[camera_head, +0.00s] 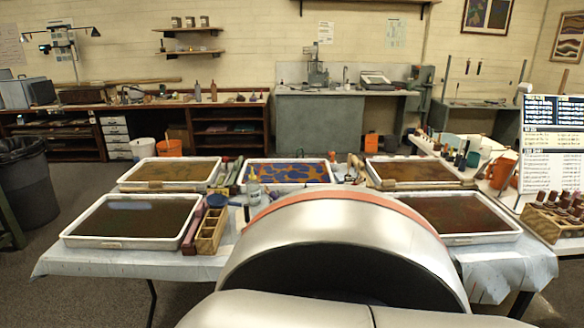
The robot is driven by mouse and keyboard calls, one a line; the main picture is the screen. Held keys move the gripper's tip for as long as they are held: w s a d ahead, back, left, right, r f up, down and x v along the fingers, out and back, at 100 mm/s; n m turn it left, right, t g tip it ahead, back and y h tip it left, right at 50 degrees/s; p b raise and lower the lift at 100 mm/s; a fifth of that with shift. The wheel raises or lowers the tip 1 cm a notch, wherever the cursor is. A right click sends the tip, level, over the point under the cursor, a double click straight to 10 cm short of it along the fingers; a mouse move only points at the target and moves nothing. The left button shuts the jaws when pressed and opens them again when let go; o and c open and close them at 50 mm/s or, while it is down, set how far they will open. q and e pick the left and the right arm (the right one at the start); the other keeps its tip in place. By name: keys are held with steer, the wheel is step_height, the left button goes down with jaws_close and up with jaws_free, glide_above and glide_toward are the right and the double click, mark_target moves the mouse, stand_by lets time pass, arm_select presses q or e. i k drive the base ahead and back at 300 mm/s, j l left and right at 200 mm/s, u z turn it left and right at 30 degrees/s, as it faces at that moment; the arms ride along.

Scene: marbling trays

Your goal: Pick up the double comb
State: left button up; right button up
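I cannot single out the double comb with certainty; the tools on the table are small in this view. A long reddish bar (193,226) lies beside the front left tray (66,236). A wooden compartment box (209,238) stands just right of that bar. Other small tools lie between the back trays, too small to name. Neither gripper is in view. A large silver part of my own body covers the front middle of the table and hides what lies behind it.
More trays stand on the covered table (95,263): back left (122,185), back middle with a blue and yellow pattern (240,184), back right (374,184) and front right (510,237). A rack of dark bottles (545,222) stands right. A black bin (28,190) stands left.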

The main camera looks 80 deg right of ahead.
mark_target(360, 166)
steer(key=z, duration=3.1)
steer(key=i+l, duration=0.1)
steer(key=l, duration=0.6)
steer(key=i+l, duration=0.15)
steer(key=l, duration=0.2)
steer(key=l+u, duration=0.35)
steer(key=i+l+u, duration=0.1)
steer(key=l+u, duration=0.25)
